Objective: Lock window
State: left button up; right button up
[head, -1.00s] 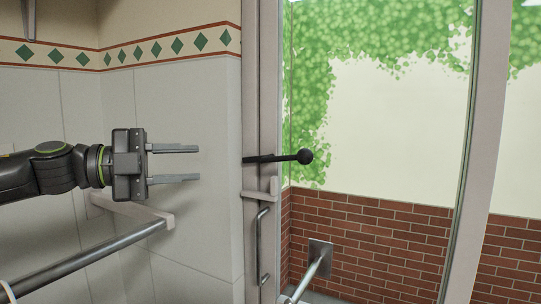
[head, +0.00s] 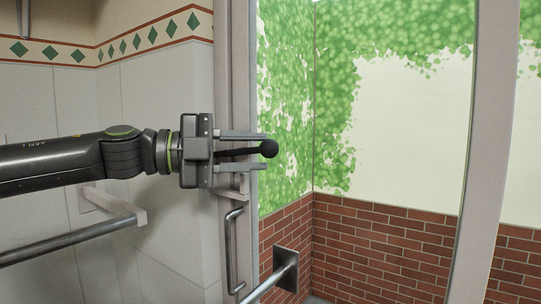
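The window's lock lever (head: 268,149) is a dark rod with a round black knob, reaching right from the grey window frame (head: 236,70). My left gripper (head: 265,150) is open, one finger above the lever and one below it. The fingertips reach about as far as the knob. A gap shows between each finger and the lever; I cannot tell how they line up in depth. The lever's left end is partly hidden behind the gripper. A light bracket (head: 236,188) sits on the frame just below. My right gripper is not in view.
A vertical metal handle (head: 233,250) is on the frame below the bracket. A metal rail (head: 70,240) runs along the tiled wall (head: 165,90) under my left arm. Another rail (head: 270,285) shows at the brick wall (head: 385,235). The space right of the knob is clear.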

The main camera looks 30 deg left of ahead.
pick_arm(q)
jog(key=shift+w, duration=0.1)
jog(key=shift+s+a, duration=0.1)
jog(key=shift+s, duration=0.15)
jog(key=shift+c, duration=1.5)
grip_shut()
